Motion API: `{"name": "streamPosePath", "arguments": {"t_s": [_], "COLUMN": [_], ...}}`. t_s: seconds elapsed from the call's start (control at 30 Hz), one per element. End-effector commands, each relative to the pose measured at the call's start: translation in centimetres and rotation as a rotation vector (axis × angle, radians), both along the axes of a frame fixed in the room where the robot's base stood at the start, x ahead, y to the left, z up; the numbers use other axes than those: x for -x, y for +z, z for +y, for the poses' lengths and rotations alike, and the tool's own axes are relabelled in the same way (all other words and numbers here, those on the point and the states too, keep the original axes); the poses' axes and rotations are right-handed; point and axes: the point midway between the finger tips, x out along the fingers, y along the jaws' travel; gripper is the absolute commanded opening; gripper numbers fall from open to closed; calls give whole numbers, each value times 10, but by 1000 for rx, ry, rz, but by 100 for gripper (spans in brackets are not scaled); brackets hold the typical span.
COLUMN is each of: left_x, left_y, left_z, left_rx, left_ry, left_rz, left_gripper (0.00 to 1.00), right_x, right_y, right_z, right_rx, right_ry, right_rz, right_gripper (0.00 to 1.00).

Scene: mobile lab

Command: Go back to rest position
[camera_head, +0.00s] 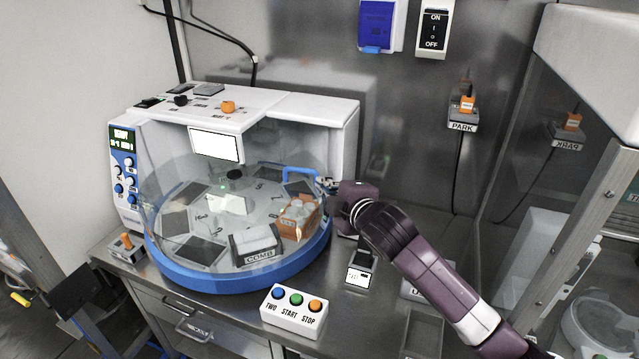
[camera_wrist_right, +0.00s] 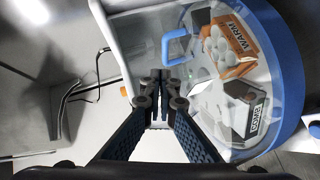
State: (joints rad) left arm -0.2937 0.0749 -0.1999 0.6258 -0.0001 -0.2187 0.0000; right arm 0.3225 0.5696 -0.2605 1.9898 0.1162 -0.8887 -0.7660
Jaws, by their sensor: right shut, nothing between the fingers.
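My right arm comes in from the lower right in the head view, purple and white. Its gripper (camera_head: 334,190) is at the right side of the round machine with the clear lid (camera_head: 180,180), near the blue lid handle (camera_head: 300,170). In the right wrist view the gripper (camera_wrist_right: 162,82) is shut and empty, its fingertips together. The blue handle (camera_wrist_right: 176,48) shows just beyond the fingertips; I cannot tell whether they touch. My left gripper is not in view.
Under the lid are an orange WARM rack (camera_head: 300,217) and a dark COMB box (camera_head: 256,245). A white box with TWO, START and STOP buttons (camera_head: 294,308) stands in front. A PARK holder (camera_head: 462,124) is on the back wall. A clear pane stands at right.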

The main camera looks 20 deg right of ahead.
Motion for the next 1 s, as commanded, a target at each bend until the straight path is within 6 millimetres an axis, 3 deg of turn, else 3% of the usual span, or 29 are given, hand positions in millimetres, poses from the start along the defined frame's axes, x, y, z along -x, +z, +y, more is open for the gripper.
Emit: {"name": "streamPosePath", "arguments": {"t_s": [0.2, 0.27, 0.37, 0.47, 0.6, 0.7, 0.8, 1.0], "left_x": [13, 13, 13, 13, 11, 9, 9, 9], "left_y": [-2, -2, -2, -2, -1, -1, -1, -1], "left_z": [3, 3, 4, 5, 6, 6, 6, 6], "left_rx": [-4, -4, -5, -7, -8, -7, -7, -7], "left_ry": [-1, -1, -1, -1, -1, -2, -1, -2], "left_rz": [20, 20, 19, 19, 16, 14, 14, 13], "left_gripper": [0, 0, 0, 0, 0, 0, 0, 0], "right_x": [6, 12, 36, 80, 160, 216, 262, 339], "right_y": [-3, -16, -53, -106, -175, -209, -231, -255], "right_z": [1, 5, 16, 30, 47, 54, 58, 64], "right_rx": [-10, -35, -121, -255, -460, -578, -665, -785], "right_ry": [-1, -8, -35, -99, -244, -362, -469, -661], "right_rz": [9, 35, 120, 253, 460, 586, 680, 821], "right_gripper": [0, 0, 0, 0, 0, 0, 0, 0]}}
